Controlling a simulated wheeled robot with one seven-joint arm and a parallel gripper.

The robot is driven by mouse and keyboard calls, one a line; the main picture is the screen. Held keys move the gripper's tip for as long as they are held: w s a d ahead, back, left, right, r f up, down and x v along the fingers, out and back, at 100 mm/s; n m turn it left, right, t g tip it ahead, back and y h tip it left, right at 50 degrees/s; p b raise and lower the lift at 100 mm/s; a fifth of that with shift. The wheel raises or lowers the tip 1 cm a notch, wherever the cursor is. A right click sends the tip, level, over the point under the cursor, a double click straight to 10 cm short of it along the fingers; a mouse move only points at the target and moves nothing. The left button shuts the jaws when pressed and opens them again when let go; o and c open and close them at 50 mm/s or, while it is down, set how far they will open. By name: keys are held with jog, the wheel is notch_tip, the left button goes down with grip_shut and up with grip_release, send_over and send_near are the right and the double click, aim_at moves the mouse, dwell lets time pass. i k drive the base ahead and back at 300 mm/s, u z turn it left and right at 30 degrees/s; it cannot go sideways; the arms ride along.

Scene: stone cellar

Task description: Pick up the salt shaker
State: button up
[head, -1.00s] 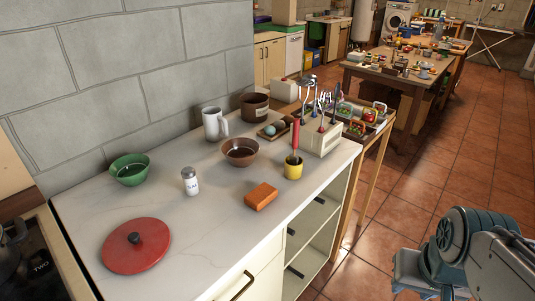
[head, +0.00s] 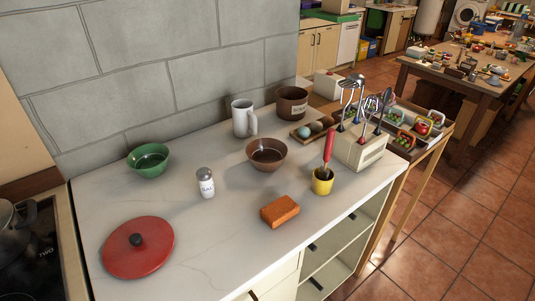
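The salt shaker (head: 206,184) is a small white, labelled jar with a metal cap. It stands upright on the white marble countertop (head: 185,238), between the green bowl and the orange block, with clear counter around it. My gripper is not in the head view now, so its state and its distance from the shaker do not show.
Around the shaker are a green bowl (head: 149,160), red lid (head: 137,247), brown bowl (head: 267,154), white mug (head: 243,118), orange block (head: 280,211) and yellow pot (head: 322,182). A utensil holder (head: 361,150) stands at right. A stove (head: 30,255) adjoins the left. Open tiled floor lies right.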

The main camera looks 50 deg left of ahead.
aim_at(204, 175)
jog(key=i, duration=1.1)
jog(key=u, duration=3.75)
jog(key=i, duration=0.5)
jog(key=z, duration=0.1)
